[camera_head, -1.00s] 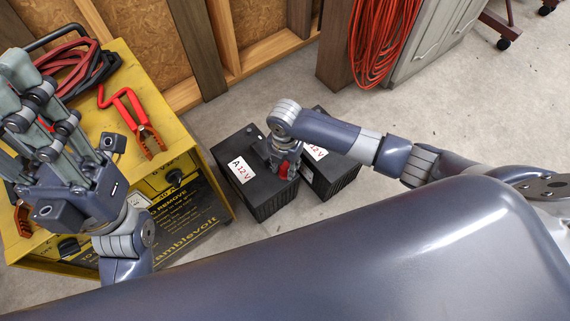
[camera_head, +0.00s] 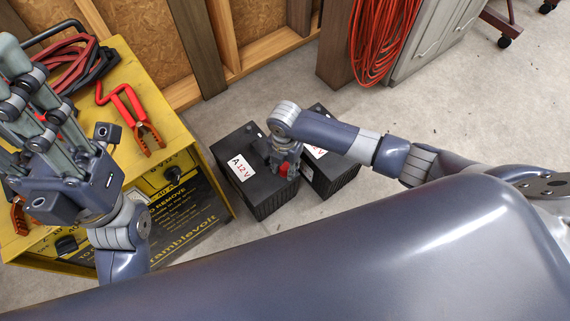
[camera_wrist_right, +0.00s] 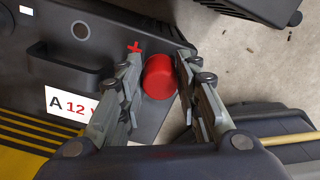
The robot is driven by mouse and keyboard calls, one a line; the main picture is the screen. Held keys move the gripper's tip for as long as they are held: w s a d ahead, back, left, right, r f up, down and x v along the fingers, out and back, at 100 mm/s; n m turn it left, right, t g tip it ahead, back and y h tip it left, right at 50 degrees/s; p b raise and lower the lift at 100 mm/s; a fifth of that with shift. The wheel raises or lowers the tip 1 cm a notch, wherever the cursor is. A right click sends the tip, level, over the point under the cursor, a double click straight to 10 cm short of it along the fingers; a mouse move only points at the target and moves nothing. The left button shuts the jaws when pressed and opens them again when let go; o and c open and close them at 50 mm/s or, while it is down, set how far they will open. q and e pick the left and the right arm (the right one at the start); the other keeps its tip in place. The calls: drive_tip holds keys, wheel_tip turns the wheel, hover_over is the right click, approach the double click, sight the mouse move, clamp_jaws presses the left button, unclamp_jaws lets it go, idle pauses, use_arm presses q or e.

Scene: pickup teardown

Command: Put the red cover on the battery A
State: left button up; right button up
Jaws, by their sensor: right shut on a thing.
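Battery A (camera_head: 246,155) is a black box on the floor with a white "A 12 V" label; it also shows in the right wrist view (camera_wrist_right: 60,65). My right gripper (camera_head: 287,163) is over its right edge. In the right wrist view its fingers (camera_wrist_right: 159,82) are shut on the red cover (camera_wrist_right: 159,77), one on each side. The cover is near the red plus mark on the battery's top. The terminal is hidden, and I cannot tell whether the cover touches the battery. My left gripper (camera_head: 45,115) has its fingers apart, with nothing seen in them, over the yellow charger.
A second black battery (camera_head: 332,174) stands close on the right, its label partly hidden by my right arm. The yellow charger (camera_head: 160,95) stands on the left with cables and a red clamp (camera_head: 146,138) on top. Bare floor lies to the right.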

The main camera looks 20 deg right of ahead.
sight(286, 166)
drive_tip(key=o, duration=1)
drive_tip(key=shift+f, duration=0.1)
drive_tip(key=shift+c, duration=0.2)
wheel_tip(286, 166, up, 12)
